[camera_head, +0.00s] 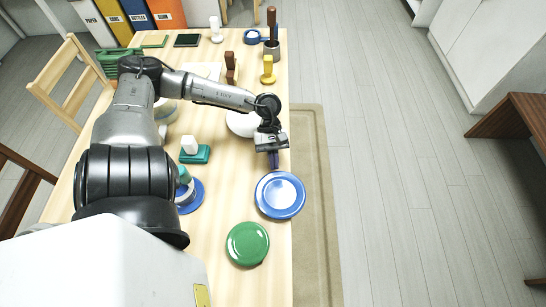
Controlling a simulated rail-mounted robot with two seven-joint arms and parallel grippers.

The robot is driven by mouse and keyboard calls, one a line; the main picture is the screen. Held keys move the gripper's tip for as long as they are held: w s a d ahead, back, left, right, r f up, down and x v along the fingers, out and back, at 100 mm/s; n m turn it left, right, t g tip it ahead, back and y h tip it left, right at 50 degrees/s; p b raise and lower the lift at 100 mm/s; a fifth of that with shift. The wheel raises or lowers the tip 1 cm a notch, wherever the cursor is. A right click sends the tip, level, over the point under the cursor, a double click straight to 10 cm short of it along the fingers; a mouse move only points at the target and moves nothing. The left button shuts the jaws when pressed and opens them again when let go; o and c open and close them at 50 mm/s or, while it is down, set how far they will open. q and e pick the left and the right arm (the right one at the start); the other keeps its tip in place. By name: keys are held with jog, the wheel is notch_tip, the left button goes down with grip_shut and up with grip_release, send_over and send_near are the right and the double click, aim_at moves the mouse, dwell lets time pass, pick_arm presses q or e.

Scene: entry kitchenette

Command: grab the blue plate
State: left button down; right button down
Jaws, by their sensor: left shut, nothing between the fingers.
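A blue plate (280,195) with a paler, shiny middle lies near the right edge of the wooden table (222,285), its rim at the edge. My left gripper (274,163) points down just beyond the plate's far rim. Its fingers are shut with nothing visible between them. Whether the fingertips touch the rim is hard to tell. Another blue round dish (194,198) is partly hidden behind my left arm, with a bottle-like item on it. My right gripper is not in view.
A green plate (247,244) lies nearer than the blue plate. A white bowl (240,124) is partly hidden by my arm. A teal block with a white top (194,150), a yellow stamp-like item (267,70) and brown items (231,68) stand around.

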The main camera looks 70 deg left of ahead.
pick_arm(q)
jog(key=shift+s+d, duration=0.15)
jog(key=shift+d, duration=1)
jog(key=shift+a, duration=0.15)
